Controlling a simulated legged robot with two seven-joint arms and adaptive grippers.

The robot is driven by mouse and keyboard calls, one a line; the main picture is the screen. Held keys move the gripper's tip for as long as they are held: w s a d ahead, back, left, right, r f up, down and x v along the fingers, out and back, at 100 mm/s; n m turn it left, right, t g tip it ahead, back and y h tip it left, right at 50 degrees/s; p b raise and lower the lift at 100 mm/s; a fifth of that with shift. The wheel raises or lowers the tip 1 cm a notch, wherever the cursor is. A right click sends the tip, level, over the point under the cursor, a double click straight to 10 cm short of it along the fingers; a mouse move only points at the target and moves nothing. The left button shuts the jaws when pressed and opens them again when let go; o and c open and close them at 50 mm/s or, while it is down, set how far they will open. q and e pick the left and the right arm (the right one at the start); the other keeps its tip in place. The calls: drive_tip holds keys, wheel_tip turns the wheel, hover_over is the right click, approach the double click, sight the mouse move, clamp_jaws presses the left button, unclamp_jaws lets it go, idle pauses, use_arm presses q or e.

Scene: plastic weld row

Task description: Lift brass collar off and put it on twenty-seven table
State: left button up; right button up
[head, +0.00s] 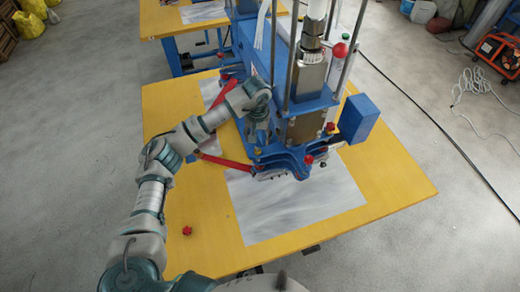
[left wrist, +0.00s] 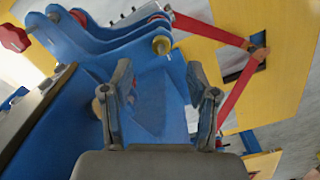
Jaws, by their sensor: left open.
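My left gripper (head: 258,133) is beside the blue weld machine (head: 285,60), over the yellow table (head: 200,215). In the left wrist view its two fingers (left wrist: 162,105) are apart, with nothing held between them and the machine's blue body (left wrist: 150,85) behind. A small brass-coloured round piece (left wrist: 161,45) sits on the machine beyond the fingertips; I cannot tell whether it is the brass collar. Another brownish round piece (left wrist: 97,106) is partly hidden by the left finger. No table number is readable. My right gripper is not in view.
Red levers (head: 222,161) stick out from the machine near my left arm. A blue box (head: 358,118) is on its right. A grey sheet (head: 300,205) and a small red knob (head: 187,230) lie on the table. Another yellow table (head: 160,20) stands behind.

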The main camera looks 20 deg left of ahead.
sight(256, 153)
use_arm(q)
drive_tip(key=shift+w+f, duration=0.1)
drive_tip(key=shift+f, duration=0.6)
drive_tip(key=shift+a+f, duration=0.4)
drive_tip(key=shift+f, duration=0.2)
drive_tip(key=f, duration=0.1)
drive_tip(key=f+p, duration=0.1)
drive_tip(key=f, duration=0.1)
drive_tip(key=f+p, duration=0.1)
drive_tip(key=shift+s+f, duration=0.2)
drive_tip(key=shift+s, duration=0.2)
drive_tip(key=shift+d+f, duration=0.2)
drive_tip(key=shift+f, duration=0.05)
drive_tip(key=shift+w+d, duration=0.1)
drive_tip(key=shift+d, duration=0.2)
drive_tip(key=shift+d+r, duration=0.1)
drive_tip(key=c, duration=1.1)
drive_tip(key=shift+a, duration=0.45)
clamp_jaws()
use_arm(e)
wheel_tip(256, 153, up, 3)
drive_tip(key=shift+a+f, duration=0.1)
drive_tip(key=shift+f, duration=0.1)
